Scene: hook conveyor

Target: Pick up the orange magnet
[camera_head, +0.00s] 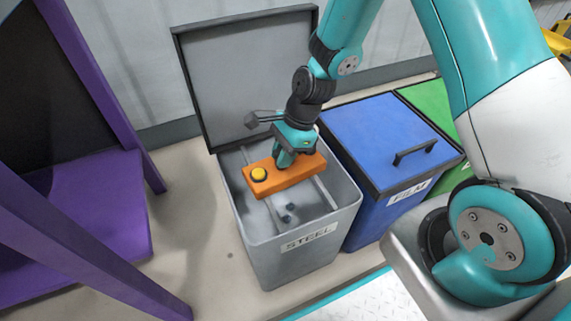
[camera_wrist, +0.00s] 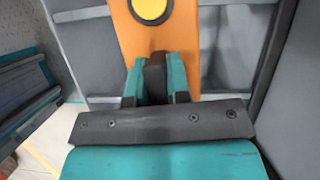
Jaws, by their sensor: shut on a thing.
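The orange magnet (camera_head: 288,181) is a long orange block with a round yellow button (camera_head: 259,174) at its left end. My gripper (camera_head: 288,160) is shut on it from above, in the open grey bin (camera_head: 348,212) marked STEEL. The magnet is at about the height of the bin's rim; I cannot tell whether it touches anything below. In the wrist view the fingers (camera_wrist: 157,80) close on the magnet (camera_wrist: 142,38), with the yellow button at the top edge. The fingers hide part of the block.
The STEEL bin's grey lid (camera_head: 245,70) stands open behind. A few small dark pieces (camera_head: 287,213) show inside the bin. A closed blue bin (camera_head: 375,135) and a green bin (camera_head: 430,105) stand to its right. A purple frame (camera_head: 80,215) stands at the left.

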